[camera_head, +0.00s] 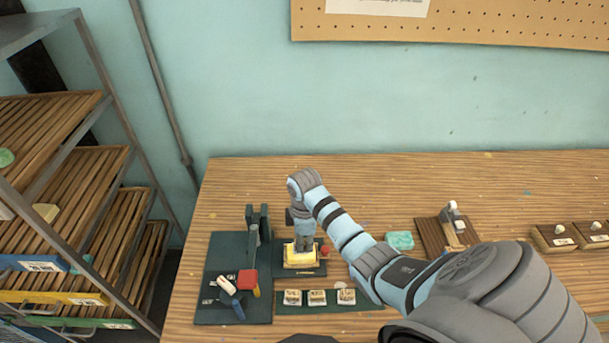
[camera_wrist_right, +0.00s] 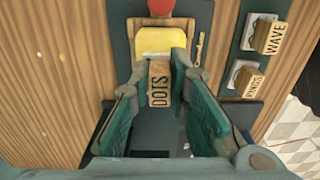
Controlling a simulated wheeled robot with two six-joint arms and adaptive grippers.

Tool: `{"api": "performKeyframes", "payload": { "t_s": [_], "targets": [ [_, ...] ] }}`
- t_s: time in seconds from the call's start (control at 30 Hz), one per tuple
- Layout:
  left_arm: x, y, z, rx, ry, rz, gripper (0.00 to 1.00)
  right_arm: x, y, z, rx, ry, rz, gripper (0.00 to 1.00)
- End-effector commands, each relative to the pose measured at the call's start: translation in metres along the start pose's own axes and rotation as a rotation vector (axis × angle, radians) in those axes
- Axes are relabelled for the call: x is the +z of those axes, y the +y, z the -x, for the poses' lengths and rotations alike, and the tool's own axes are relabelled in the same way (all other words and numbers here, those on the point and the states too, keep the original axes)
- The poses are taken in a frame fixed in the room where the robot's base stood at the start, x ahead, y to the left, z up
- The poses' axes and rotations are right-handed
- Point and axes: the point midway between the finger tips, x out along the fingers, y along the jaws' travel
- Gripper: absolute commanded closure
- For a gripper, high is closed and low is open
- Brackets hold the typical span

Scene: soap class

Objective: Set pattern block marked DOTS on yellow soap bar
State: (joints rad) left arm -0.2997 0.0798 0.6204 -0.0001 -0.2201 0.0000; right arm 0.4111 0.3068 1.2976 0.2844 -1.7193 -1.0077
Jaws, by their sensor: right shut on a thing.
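My right gripper (camera_wrist_right: 163,70) is shut on the wooden block marked DOTS (camera_wrist_right: 159,88), with a finger on each side of it. The lettering faces the wrist camera. The yellow soap bar (camera_wrist_right: 161,41) shows just beyond the fingertips, on a dark board. I cannot tell whether block and soap touch. In the head view the right gripper (camera_head: 304,240) points down over the yellow soap bar (camera_head: 296,261), and hides the held block and part of the soap. The left gripper is not in view.
Blocks marked WAVE (camera_wrist_right: 273,38) and POINTS (camera_wrist_right: 247,82) sit on pale pads beside the gripper. A green stand (camera_head: 257,225) rises left of it. A red knob (camera_wrist_right: 161,7) is beyond the soap. Turquoise soap (camera_head: 400,240) lies right. The back of the table (camera_head: 450,175) is clear.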

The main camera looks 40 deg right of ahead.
Motion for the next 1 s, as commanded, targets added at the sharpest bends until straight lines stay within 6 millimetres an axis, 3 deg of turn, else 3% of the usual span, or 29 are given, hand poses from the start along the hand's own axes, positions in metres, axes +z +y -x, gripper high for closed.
{"api": "performKeyframes", "payload": {
  "t_s": [0.97,1.0],
  "targets": [
    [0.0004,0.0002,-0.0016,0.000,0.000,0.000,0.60,0.0000,-0.0002,-0.0089,0.000,0.000,0.000,1.00],
    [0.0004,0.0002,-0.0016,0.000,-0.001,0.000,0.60,0.0000,-0.0002,-0.0089,0.000,0.000,0.000,0.79]
  ]
}}
